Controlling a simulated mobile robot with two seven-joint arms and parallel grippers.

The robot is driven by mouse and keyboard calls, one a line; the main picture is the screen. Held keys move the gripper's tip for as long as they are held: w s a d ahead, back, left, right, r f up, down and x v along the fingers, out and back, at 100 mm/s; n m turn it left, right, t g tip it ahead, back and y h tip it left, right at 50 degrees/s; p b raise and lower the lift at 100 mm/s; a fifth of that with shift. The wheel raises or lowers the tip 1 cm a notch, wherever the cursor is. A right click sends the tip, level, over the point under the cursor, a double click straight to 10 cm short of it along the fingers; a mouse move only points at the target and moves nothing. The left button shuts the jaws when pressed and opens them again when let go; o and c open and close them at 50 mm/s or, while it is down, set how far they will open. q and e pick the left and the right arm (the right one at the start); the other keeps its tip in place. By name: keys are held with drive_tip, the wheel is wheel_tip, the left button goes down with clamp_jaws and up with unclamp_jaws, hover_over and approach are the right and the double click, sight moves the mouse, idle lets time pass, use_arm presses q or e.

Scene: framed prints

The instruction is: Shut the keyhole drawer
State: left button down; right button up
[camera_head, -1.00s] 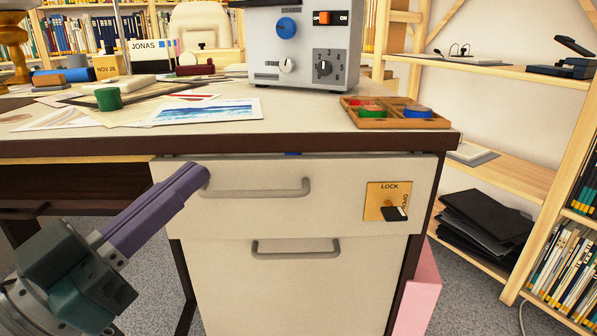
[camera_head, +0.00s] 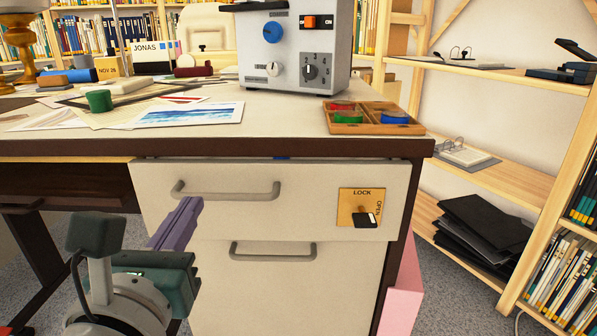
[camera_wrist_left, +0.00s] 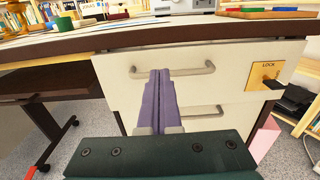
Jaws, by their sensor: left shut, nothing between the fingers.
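The keyhole drawer (camera_head: 310,190) is the upper white drawer under the desk top. It stands slightly out, with a thin gap along its top edge and a bit of blue showing there. It has a grey bar handle (camera_head: 250,196) and a brass lock plate (camera_head: 347,203) marked LOCK and OPEN, with a black-headed key (camera_head: 366,220) in it. My left gripper (camera_head: 192,203) is shut and empty, its purple fingers in front of the handle's left part. In the left wrist view the fingertips (camera_wrist_left: 160,74) overlap the handle; contact cannot be told. My right gripper is not in view.
A lower drawer (camera_head: 300,290) with its own handle is below. On the desk are a grey device (camera_head: 295,45), a wooden tray (camera_head: 360,128) and papers (camera_head: 190,114). A pink box (camera_head: 402,290) stands beside the desk, and a wooden shelf (camera_head: 500,175) is at right.

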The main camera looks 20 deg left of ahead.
sight(215, 169)
use_arm(q)
drive_tip(key=b+x, duration=0.1)
drive_tip(key=x, duration=0.7)
drive_tip(key=shift+w, duration=0.3)
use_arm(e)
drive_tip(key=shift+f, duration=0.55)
